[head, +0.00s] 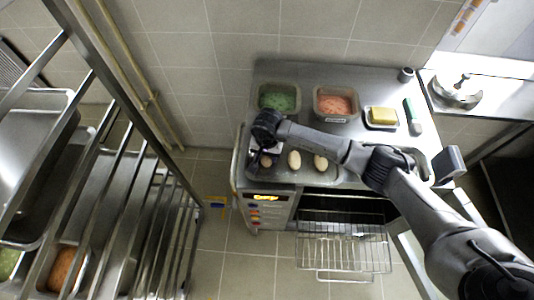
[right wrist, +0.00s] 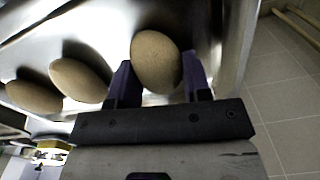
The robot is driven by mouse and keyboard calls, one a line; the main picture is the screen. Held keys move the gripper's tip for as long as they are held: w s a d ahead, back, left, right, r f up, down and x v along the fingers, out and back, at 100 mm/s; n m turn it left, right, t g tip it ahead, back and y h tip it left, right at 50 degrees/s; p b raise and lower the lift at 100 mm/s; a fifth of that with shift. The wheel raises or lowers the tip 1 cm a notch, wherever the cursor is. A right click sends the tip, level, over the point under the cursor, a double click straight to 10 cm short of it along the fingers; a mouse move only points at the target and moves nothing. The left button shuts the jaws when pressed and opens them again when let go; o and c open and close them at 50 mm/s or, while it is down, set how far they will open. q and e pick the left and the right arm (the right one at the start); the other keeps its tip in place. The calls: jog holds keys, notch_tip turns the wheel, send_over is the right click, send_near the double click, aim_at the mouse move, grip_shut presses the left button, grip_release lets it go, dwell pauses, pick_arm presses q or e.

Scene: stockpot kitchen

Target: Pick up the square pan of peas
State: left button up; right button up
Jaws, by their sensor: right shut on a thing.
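The square metal pan of peas (head: 280,97), filled with green, stands at the back left of the steel counter. My right arm reaches across the counter from the right, and my right gripper (head: 265,154) is in front of this pan, not on it. In the right wrist view its two fingers (right wrist: 156,78) stand on either side of a brown potato (right wrist: 155,58) and are shut on it. The potato is close to the tray surface; I cannot tell whether it touches it. My left gripper is not in view.
Two more potatoes (head: 294,160) (head: 320,161) lie in a row to the right. A pan of orange-pink food (head: 336,104), a dish with a yellow block (head: 382,116) and a green-handled tool (head: 413,116) stand on the counter. A metal rack (head: 175,215) with pans fills the left.

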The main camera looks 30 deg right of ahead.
jog(key=shift+f, duration=0.2)
jog(key=o, duration=0.9)
jog(key=shift+r, duration=0.1)
jog(key=shift+p, duration=0.35)
notch_tip(320, 180, up, 14)
jog(key=shift+w+d+b, duration=0.15)
jog(key=shift+b, duration=0.15)
